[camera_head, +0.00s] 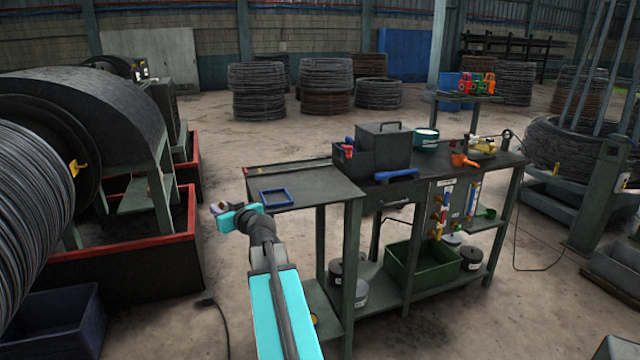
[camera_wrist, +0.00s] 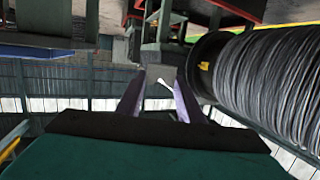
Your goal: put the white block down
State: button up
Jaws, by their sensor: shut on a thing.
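My gripper (camera_head: 217,208) is in the air to the left of the workbench (camera_head: 315,190), near the bench's left end. In the wrist view its two purplish fingers (camera_wrist: 160,95) are shut on a small pale block (camera_wrist: 158,75), which looks greyish-white there. In the head view the block is too small to make out clearly between the fingers. A blue square frame (camera_head: 277,190) lies flat on the bench top, to the right of my gripper and apart from it.
A green crate (camera_head: 423,268) is on the lower shelf. Cable drums (camera_head: 35,205) and a red-edged bin (camera_head: 120,258) are at left.

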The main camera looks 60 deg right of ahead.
jog(key=shift+m+g+h, duration=0.4)
jog(key=shift+m+h, duration=0.3)
jog(key=shift+h, duration=0.2)
jog(key=s+d+r, duration=0.1)
jog(key=s+d, duration=0.2)
jog(key=d, duration=0.2)
jog(key=s+d+p, duration=0.1)
jog(key=s+d, duration=0.3)
jog(key=d, duration=0.1)
jog(key=s+d+r, duration=0.1)
jog(key=s+d, duration=0.3)
jog(key=d, duration=0.1)
jog(key=shift+r+p, duration=0.35)
jog(key=s+d+r+m+g+h+p, duration=0.1)
jog(key=s+d+r+m+h, duration=0.1)
jog(key=s+d, duration=1)
jog(key=s+h, duration=0.1)
jog(key=s, duration=0.3)
jog(key=shift+d+m+g+p, duration=0.3)
jog(key=shift+g, duration=0.1)
jog(key=shift+w+d, duration=0.1)
jog(key=shift+w, duration=0.1)
jog(key=p, duration=0.5)
send_over(324, 188)
jog(key=shift+s+f, duration=0.15)
jog(key=shift+f, duration=0.6)
